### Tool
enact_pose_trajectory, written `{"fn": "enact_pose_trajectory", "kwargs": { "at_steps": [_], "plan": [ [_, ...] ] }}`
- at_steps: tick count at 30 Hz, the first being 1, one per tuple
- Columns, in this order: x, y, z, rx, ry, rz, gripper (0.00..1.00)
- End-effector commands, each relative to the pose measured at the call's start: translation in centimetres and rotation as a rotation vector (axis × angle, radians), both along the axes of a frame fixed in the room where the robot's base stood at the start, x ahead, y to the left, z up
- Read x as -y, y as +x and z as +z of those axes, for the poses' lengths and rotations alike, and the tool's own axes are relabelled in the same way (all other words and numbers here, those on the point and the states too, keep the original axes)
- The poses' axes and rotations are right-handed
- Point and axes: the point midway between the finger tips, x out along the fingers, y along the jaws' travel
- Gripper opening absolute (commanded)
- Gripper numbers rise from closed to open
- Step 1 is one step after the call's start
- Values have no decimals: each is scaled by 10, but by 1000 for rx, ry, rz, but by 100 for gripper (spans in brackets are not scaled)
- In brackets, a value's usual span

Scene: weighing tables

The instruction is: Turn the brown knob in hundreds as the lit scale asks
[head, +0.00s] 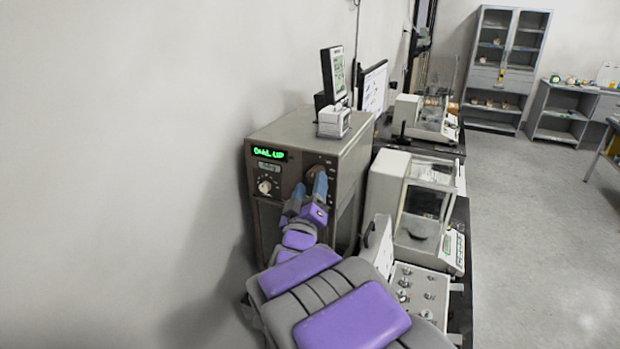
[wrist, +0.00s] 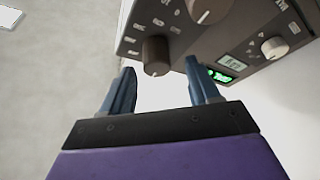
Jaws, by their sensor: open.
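The lit scale is a brown-grey cabinet (head: 315,140) against the wall; its green display (head: 268,153) seems to read "DIAL UP". In the wrist view the brown knob (wrist: 156,52) sits on the panel's edge area, between and just beyond the two blue fingertips. My gripper (wrist: 160,68) is open with a finger on each side of the knob; I cannot tell whether either finger touches it. In the head view my gripper (head: 309,188) is at the right part of the panel and largely covers the brown knob.
A pale knob (head: 264,187) is on the panel's left; it shows in the wrist view (wrist: 274,47) too. Another knob (wrist: 207,8) is close to the brown one. A small monitor (head: 334,75) stands on top. A glass-cased balance (head: 425,210) is at right. The floor is clear farther right.

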Motion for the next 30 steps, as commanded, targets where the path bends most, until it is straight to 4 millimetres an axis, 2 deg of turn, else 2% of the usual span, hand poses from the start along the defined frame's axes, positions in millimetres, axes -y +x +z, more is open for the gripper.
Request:
{"fn": "enact_pose_trajectory", "kwargs": {
  "at_steps": [3, 7, 19, 30],
  "plan": [
    [2, 16, 7, 6, 2, -3, 61],
    [-1, 26, 9, 4, -2, -1, 61],
    [-1, 31, 11, 3, -3, 1, 61],
    [0, 31, 11, 3, -2, 0, 25]
  ]
}}
